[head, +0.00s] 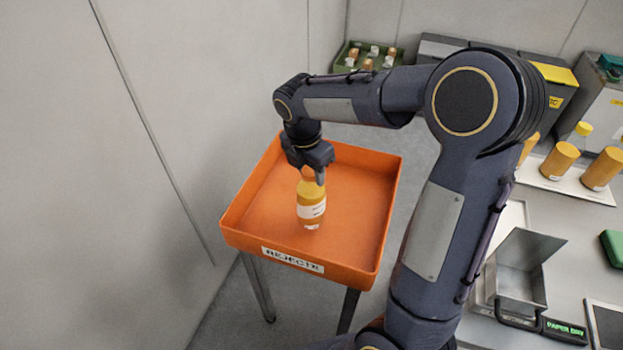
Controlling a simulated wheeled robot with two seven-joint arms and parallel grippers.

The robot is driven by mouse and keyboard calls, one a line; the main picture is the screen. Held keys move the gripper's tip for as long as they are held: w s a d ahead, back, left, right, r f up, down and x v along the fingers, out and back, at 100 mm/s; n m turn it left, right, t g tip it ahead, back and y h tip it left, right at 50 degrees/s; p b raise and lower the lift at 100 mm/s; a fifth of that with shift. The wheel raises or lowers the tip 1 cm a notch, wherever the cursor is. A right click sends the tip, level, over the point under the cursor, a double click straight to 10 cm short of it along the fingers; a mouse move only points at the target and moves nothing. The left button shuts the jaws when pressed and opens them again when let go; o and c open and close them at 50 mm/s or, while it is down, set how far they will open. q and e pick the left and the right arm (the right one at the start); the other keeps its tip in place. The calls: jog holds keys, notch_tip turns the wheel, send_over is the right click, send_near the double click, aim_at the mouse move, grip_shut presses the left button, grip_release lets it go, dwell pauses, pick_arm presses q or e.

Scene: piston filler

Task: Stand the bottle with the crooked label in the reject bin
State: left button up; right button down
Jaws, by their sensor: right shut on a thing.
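An orange bottle (311,206) with a white label is upright in the orange reject bin (258,220), near the middle of its floor. The label looks tilted across the bottle. My right gripper (312,174) points down from above and is shut on the top of the bottle. The cap is mostly hidden by the fingers. I cannot tell for sure whether the bottle's base touches the bin floor. The bin has a front label reading "REJECTS" and holds nothing else that I see. My left gripper is not in view.
Several yellow-orange bottles (559,161) stand on a white strip at the right. A green crate (345,70) with bottles stands at the back. A wall (150,150) borders the bin's left.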

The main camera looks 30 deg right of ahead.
aim_at(311, 197)
jog(key=shift+w+d+f, duration=0.15)
jog(key=shift+w+f, duration=0.05)
jog(key=shift+f, duration=0.05)
jog(key=shift+w+d+f, duration=0.1)
jog(key=shift+f, duration=1.6)
jog(key=shift+f, duration=0.1)
jog(key=c, duration=0.9)
grip_release()
